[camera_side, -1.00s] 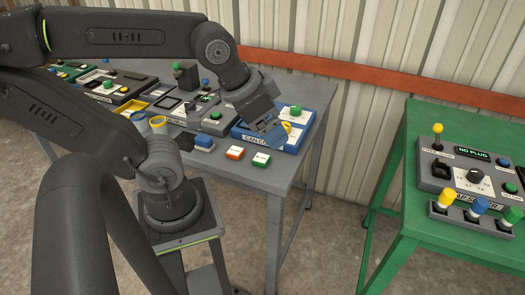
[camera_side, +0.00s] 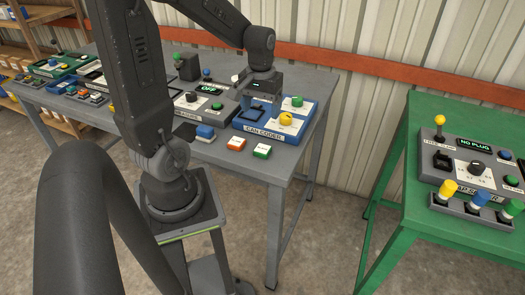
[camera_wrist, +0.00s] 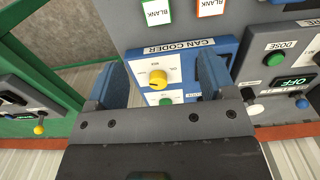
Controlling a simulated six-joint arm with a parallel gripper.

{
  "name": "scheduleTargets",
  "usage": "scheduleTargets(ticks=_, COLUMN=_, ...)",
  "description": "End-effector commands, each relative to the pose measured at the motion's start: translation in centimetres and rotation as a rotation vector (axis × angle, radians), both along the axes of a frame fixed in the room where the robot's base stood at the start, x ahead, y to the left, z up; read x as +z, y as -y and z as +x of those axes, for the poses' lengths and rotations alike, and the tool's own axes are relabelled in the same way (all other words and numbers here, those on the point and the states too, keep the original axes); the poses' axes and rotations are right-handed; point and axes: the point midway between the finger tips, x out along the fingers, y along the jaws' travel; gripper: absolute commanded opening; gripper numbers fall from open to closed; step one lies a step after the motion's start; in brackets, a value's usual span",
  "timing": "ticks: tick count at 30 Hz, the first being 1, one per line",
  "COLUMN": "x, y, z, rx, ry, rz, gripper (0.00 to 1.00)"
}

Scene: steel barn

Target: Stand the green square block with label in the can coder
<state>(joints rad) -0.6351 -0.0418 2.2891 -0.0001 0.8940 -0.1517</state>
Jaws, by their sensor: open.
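The green block with a white label (camera_side: 262,151) lies flat near the front edge of the grey table; its label reads BLANK in the wrist view (camera_wrist: 157,12). The can coder (camera_side: 258,130) is a blue box behind it, also in the wrist view (camera_wrist: 223,45), with a yellow knob (camera_side: 285,119) and a green knob (camera_side: 297,102). My gripper (camera_side: 254,97) is over the can coder's back left part, pointing down. In the wrist view its two blue fingers (camera_wrist: 162,75) are apart, with nothing held between them. My gripper hides part of the can coder.
An orange block (camera_side: 236,144) lies just left of the green one, and a blue block (camera_side: 205,133) further left. A grey dose machine (camera_side: 190,112) stands left of the can coder. A green table (camera_side: 400,200) with controls is apart at right.

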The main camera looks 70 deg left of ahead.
Motion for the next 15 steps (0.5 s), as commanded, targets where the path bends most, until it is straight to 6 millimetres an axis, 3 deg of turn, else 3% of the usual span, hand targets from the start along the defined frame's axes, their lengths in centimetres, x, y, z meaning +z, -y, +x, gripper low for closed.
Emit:
scheduleTargets(ticks=9, x=-5.7, y=0.1, z=-0.1, rx=0.000, ry=-0.006, rz=-0.005, gripper=0.77)
scheduleTargets(ticks=15, x=-8.0, y=0.1, z=0.0, rx=-0.001, ry=-0.004, rz=-0.002, gripper=0.77)
